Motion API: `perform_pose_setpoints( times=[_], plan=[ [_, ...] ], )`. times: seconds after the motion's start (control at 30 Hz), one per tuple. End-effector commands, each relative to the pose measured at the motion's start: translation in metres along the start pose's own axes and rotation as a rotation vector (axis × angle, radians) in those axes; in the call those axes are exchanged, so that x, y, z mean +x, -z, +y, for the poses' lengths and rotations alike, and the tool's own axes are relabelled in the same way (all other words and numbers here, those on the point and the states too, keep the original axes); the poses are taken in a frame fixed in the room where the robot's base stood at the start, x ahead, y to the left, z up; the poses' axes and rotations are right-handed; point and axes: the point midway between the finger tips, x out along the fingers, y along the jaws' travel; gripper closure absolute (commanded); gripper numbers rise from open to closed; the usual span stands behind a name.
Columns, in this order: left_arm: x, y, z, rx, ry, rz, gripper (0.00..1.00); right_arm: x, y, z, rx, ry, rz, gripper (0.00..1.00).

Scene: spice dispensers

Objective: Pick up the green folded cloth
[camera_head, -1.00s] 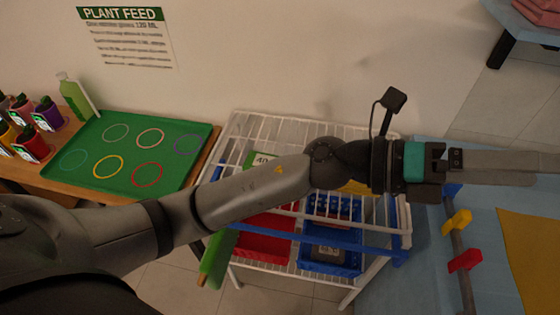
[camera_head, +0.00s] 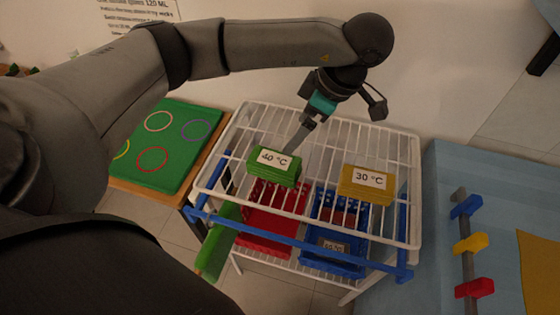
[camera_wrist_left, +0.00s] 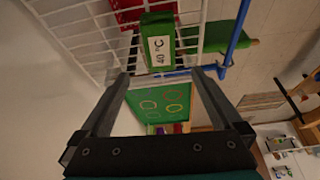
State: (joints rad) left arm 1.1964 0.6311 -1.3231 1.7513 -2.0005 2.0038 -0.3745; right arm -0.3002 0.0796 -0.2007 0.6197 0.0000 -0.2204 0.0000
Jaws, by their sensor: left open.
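The green folded cloth (camera_head: 274,167) lies on the white wire rack's top shelf, with a white "40 °C" label. It also shows in the left wrist view (camera_wrist_left: 157,45), at the top, just past the fingertips. My left gripper (camera_head: 293,149) reaches in from above and behind the cloth, its fingers pointing down towards it. In the left wrist view the left gripper's two fingers (camera_wrist_left: 161,74) are wide apart with nothing between them. Whether a fingertip touches the cloth cannot be told. My right gripper is not in view.
A yellow folded cloth (camera_head: 366,184) labelled "30 °C" lies on the same rack (camera_head: 328,132), to the right. A red bin (camera_head: 262,238) and a blue bin (camera_head: 330,262) sit below. A blue bar (camera_head: 300,243) crosses the rack's front. A green tray (camera_head: 167,178) stands left.

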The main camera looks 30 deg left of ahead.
Motion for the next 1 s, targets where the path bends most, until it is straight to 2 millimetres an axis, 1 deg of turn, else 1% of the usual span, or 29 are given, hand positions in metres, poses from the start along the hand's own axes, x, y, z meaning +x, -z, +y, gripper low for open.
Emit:
perform_pose_setpoints(
  times=[0.17, 0.3, 0.4, 0.5, 0.77, 1.0],
  plan=[
    [0.024, 0.002, -0.001, -0.003, 0.005, 0.012, 0.00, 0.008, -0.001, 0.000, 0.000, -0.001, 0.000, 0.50],
    [0.053, 0.003, -0.001, -0.004, 0.006, 0.013, 0.00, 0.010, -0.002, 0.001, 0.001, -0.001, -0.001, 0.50],
    [0.072, 0.003, -0.001, -0.003, 0.005, 0.012, 0.00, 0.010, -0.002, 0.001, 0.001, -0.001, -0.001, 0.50],
    [0.087, 0.003, 0.000, -0.003, 0.004, 0.011, 0.00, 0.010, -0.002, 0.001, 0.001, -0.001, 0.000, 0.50],
    [0.107, 0.002, 0.000, -0.003, 0.003, 0.009, 0.00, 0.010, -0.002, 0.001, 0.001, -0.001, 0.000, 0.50],
    [0.143, -0.001, 0.000, -0.003, 0.004, 0.010, 0.00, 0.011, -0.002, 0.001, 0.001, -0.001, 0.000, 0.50]
  ],
)
